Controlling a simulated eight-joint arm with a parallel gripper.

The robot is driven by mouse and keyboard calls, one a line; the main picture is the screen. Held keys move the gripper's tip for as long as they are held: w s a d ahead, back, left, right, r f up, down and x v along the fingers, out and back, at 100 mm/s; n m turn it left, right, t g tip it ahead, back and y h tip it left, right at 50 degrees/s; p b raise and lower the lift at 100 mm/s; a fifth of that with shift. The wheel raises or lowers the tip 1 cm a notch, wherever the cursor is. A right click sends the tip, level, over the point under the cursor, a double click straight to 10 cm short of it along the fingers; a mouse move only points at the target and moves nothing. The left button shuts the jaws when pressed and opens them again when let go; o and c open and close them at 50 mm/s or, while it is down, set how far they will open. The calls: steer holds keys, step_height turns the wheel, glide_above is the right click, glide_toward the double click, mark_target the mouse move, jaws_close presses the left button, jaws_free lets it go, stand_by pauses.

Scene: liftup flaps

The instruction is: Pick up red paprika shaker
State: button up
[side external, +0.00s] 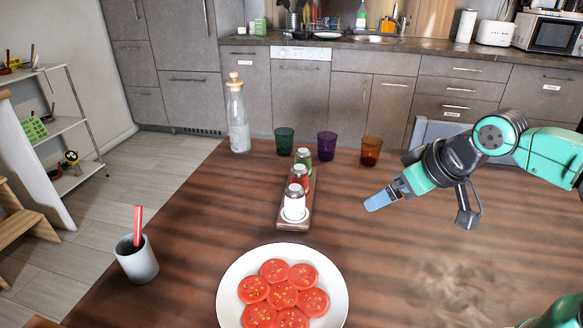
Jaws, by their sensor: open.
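The red paprika shaker (301,177) stands upright in the wooden rack (291,224) on the table, in the middle of a row of shakers. A white shaker (294,203) stands nearer the camera and hides part of it. A green shaker (304,157) stands behind it. My gripper (415,209) is to the right of the rack, above the table and apart from the shakers. It is open, with one blue-tipped finger toward the rack and the other finger farther right. Nothing shows between the fingers.
A white plate (225,300) of tomato slices lies in front of the rack. Green (284,141), purple (327,146) and orange (371,151) cups and a glass bottle (238,120) stand behind. A grey cup (137,262) stands left. The table right of the plate is clear.

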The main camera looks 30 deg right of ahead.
step_height(320, 180, up, 5)
steer(key=n+t+y, duration=0.5)
steer(key=n+y, duration=0.2)
steer(key=y, duration=0.1)
glide_above(307, 171)
steer(key=s+d, duration=0.2)
steer(key=s, duration=0.1)
step_height(307, 171, down, 12)
steer(key=shift+r, duration=0.2)
steer(key=shift+w+f, duration=0.15)
steer(key=shift+f, duration=0.1)
steer(key=shift+x, duration=2.75)
jaws_close()
